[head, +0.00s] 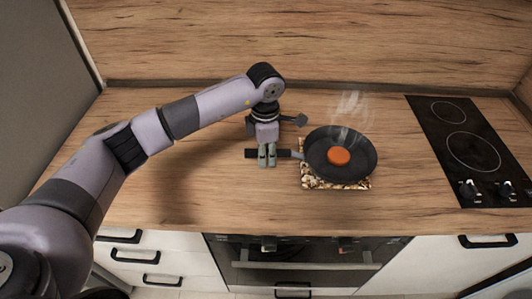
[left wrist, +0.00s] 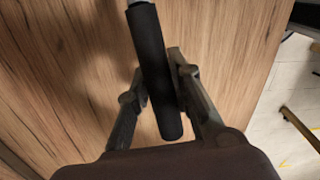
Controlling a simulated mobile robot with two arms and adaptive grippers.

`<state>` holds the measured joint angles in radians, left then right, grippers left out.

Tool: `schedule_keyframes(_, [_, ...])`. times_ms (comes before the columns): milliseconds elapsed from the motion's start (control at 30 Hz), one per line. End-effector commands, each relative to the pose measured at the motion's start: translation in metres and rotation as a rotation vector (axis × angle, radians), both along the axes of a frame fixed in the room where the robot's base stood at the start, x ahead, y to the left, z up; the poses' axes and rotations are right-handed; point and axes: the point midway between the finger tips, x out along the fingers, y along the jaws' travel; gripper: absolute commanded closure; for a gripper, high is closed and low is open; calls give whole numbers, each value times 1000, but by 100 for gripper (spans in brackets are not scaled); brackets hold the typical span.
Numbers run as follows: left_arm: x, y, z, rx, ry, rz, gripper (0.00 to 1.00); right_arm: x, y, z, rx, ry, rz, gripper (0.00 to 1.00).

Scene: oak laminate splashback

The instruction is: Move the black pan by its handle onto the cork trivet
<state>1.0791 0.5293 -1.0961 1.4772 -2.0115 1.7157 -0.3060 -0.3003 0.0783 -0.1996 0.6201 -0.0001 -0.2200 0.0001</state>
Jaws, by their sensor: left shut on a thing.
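The black pan (head: 360,169) sits over the cork trivet (head: 348,185), with an orange-red round piece (head: 339,156) in it and faint steam above. The trivet's speckled front and left edges show below the pan; the rest is hidden. I cannot tell whether the pan touches it. The pan's handle points left. My left gripper (head: 267,161) is shut on the handle, pointing down from above. In the left wrist view the black handle (left wrist: 154,65) runs between the two fingers (left wrist: 160,115). My right gripper is not in view.
A black hob (head: 470,150) with knobs lies at the right of the wooden worktop (head: 210,205). An oven (head: 300,262) and white drawers are below the front edge. The worktop left of the gripper is clear. A wooden splashback (head: 300,40) stands behind.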

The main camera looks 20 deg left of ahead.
Motion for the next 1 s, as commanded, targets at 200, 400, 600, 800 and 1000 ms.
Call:
schedule_keyframes(200, [1,-1,0,-4,-5,0,100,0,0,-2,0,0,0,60])
schedule_keyframes(400, [1,-1,0,-3,-4,0,78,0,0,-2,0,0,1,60])
schedule_keyframes(600, [1,0,-1,-1,-2,0,65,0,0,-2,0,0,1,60])
schedule_keyframes(800, [0,0,-2,0,-1,0,57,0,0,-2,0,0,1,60])
schedule_keyframes(1000, [-1,1,-5,5,4,0,57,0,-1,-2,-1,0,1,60])
